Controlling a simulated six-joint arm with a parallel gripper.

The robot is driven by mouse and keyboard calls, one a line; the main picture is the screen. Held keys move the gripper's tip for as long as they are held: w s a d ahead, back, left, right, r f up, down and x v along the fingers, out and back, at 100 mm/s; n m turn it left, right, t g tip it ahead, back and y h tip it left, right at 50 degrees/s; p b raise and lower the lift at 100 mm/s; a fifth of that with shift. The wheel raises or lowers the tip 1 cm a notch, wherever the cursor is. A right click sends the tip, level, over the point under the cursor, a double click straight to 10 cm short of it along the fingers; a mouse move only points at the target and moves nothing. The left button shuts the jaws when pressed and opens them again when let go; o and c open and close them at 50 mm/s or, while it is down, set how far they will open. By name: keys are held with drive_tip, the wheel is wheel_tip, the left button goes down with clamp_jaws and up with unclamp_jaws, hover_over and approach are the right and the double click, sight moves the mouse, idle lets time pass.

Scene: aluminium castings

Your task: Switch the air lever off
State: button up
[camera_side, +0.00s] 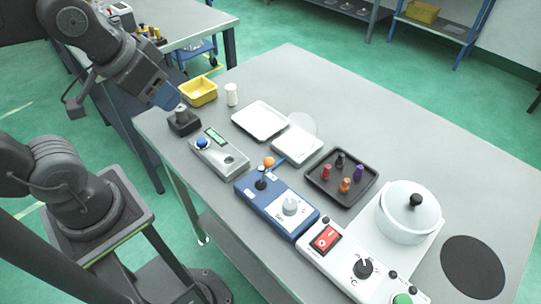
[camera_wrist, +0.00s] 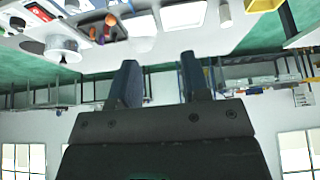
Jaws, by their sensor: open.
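A blue control box (camera_side: 275,203) stands on the grey table in the side view. It carries a black-based lever (camera_side: 261,183) with an orange ball (camera_side: 268,162) at its upper end, and a white dial (camera_side: 290,206). The lever stands roughly upright; I cannot tell its exact setting. A small blue bar shows just right of the ball. My gripper (camera_side: 169,98) is at the upper left, above the table's left end, well apart from the lever. In the wrist view my gripper (camera_wrist: 158,76) has its two fingers apart with nothing between them.
Near my gripper are a black block (camera_side: 184,124), a yellow bin (camera_side: 198,91) and a white cylinder (camera_side: 232,95). A grey box with a blue button (camera_side: 219,157), white trays (camera_side: 261,121), a dark peg tray (camera_side: 342,193), a red-switch panel (camera_side: 345,262) and a white pot (camera_side: 407,215) surround the blue box.

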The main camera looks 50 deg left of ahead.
drive_tip(key=shift+w+r, duration=0.1)
drive_tip(key=shift+w, duration=0.1)
drive_tip(key=c, duration=0.3)
drive_tip(key=w, duration=0.1)
drive_tip(key=w+g, duration=0.1)
drive_tip(key=w+m, duration=0.1)
drive_tip(key=shift+w+d+r+g+h, duration=0.2)
drive_tip(key=shift+d+g+h, duration=0.1)
drive_tip(key=shift+g, duration=0.1)
drive_tip(key=c, duration=0.4)
drive_tip(key=w+g, duration=0.1)
drive_tip(key=w, duration=0.1)
drive_tip(key=w+f+m+g, duration=0.1)
drive_tip(key=w, duration=0.1)
drive_tip(key=w+d+m+h, duration=0.1)
drive_tip(key=w, duration=0.2)
drive_tip(key=shift+d+f+g, duration=0.1)
drive_tip(key=shift+f+g, duration=0.15)
drive_tip(key=shift+g, duration=0.15)
clamp_jaws()
drive_tip(key=w+d+f+m+g+h, duration=0.1)
drive_tip(key=w+f+m+g+h, duration=0.1)
drive_tip(key=w+f, duration=0.5)
drive_tip(key=shift+w+d+m+g, duration=0.15)
drive_tip(key=shift+w+m+g, duration=0.15)
drive_tip(key=shift+w+g, duration=0.7)
